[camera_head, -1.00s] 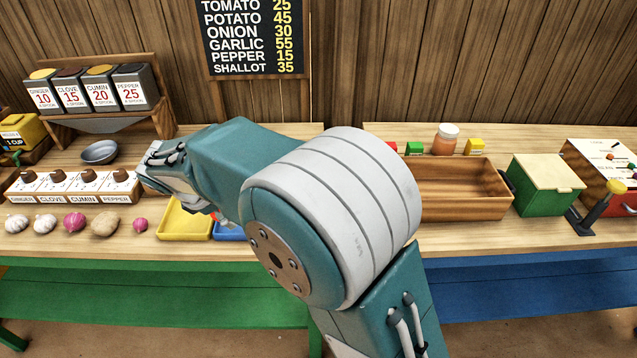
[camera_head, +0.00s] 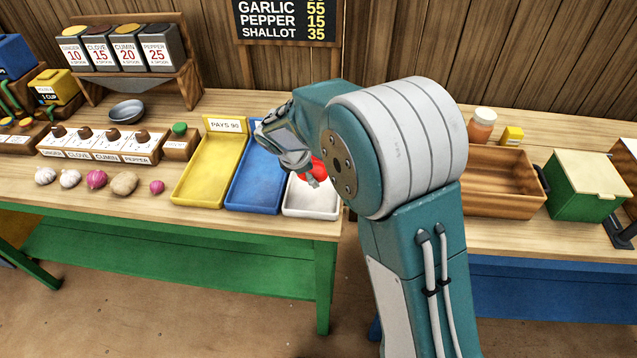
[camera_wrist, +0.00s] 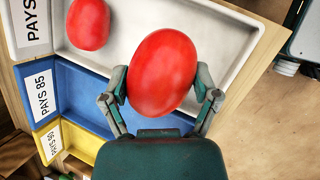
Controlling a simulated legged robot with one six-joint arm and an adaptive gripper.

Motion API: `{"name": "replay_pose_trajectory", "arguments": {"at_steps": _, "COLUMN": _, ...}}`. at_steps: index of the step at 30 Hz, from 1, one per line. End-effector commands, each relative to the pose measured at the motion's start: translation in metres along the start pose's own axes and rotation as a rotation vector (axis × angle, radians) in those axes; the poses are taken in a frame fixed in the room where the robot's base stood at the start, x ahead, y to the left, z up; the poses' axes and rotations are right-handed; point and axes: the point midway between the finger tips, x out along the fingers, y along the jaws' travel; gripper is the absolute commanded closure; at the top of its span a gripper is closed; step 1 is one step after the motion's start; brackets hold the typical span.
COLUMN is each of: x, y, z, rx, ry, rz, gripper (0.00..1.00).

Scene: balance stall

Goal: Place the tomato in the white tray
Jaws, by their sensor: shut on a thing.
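In the wrist view, my gripper (camera_wrist: 162,85) is shut on a large red tomato (camera_wrist: 162,70), with a finger on each side. The tomato is over the white tray (camera_wrist: 222,35); I cannot tell whether it touches the tray floor. A second red, tomato-like item (camera_wrist: 88,24) lies in the same tray, near its label. In the head view, my gripper (camera_head: 312,180) is over the white tray (camera_head: 310,210), with a patch of red beside it. My arm hides part of the tray there.
A blue tray (camera_head: 250,195) and a yellow tray (camera_head: 205,180) stand left of the white one. Garlic, onions and a potato (camera_head: 124,183) lie further left. A wooden crate (camera_head: 500,205) and a green box (camera_head: 585,195) are on the right table, across a gap.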

Motion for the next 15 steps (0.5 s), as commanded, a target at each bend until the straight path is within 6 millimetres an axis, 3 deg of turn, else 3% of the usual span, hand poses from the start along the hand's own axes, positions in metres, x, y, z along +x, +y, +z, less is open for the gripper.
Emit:
{"name": "replay_pose_trajectory", "arguments": {"at_steps": 9, "x": 0.031, "y": -0.001, "z": 0.008, "rx": -0.002, "ry": 0.0, "rz": 0.0, "gripper": 0.72}}
{"name": "replay_pose_trajectory", "arguments": {"at_steps": 15, "x": 0.058, "y": -0.009, "z": 0.001, "rx": -0.001, "ry": 0.004, "rz": 0.0, "gripper": 0.72}}
